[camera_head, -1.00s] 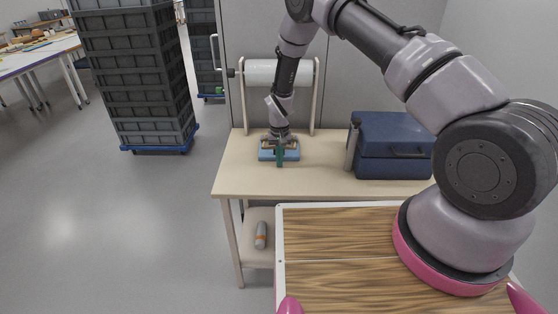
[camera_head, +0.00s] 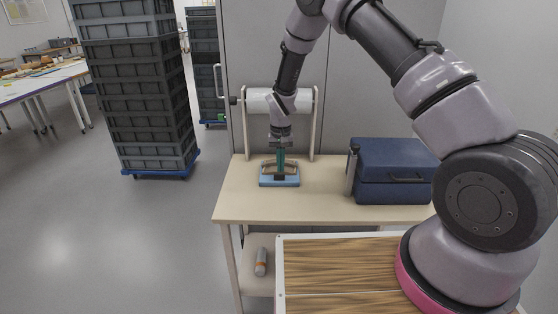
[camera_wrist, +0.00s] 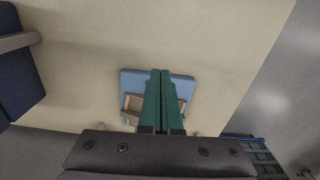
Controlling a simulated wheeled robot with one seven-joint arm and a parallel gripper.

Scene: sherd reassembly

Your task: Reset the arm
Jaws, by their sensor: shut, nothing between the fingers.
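My gripper (camera_head: 280,164) points down over the back table, its green fingers shut together with nothing between them. Below it a light blue tray (camera_head: 280,183) lies on the table, with tan sherd-like pieces (camera_head: 268,168) on it. In the wrist view the closed fingers (camera_wrist: 161,82) cover the middle of the blue tray (camera_wrist: 131,80), and a tan piece (camera_wrist: 134,102) shows to their left. The fingertips appear above the tray; their exact height is hard to tell.
A dark blue case (camera_head: 392,170) stands at the right of the table (camera_head: 320,205). A white roll on a stand (camera_head: 270,102) is behind my gripper. Stacked grey crates (camera_head: 135,100) stand left on the floor. A grey cylinder with an orange band (camera_head: 261,262) lies on the lower shelf.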

